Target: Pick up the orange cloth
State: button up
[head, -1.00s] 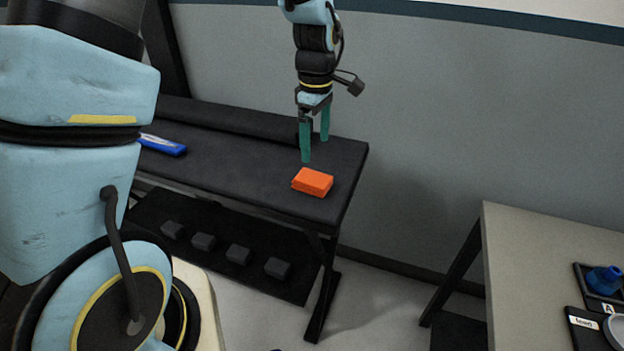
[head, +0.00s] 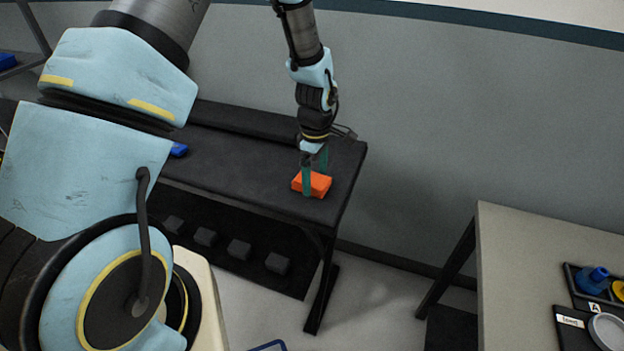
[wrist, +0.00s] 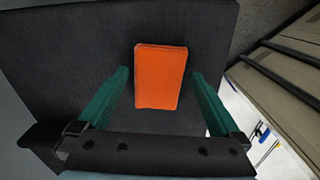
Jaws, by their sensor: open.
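The orange cloth (head: 320,184) is a folded, block-like bundle lying on the black table (head: 235,165), near its right end. In the wrist view the cloth (wrist: 160,76) sits between the two green fingers, with a gap on each side. My gripper (head: 315,178) is open and has come down over the cloth; one finger passes in front of it in the head view. In the wrist view my gripper (wrist: 160,90) holds nothing. The cloth's underside is hidden.
A blue item (head: 179,150) lies further left on the black table, partly hidden by my arm. A lower shelf holds several dark blocks (head: 238,250). A pale table (head: 540,250) with trays stands at the right, with floor between.

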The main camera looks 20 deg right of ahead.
aim_at(315, 180)
jog(key=shift+f, duration=0.1)
jog(key=c, duration=1.2)
jog(key=shift+o, duration=0.2)
notch_tip(315, 180, up, 10)
jog(key=b, duration=0.3)
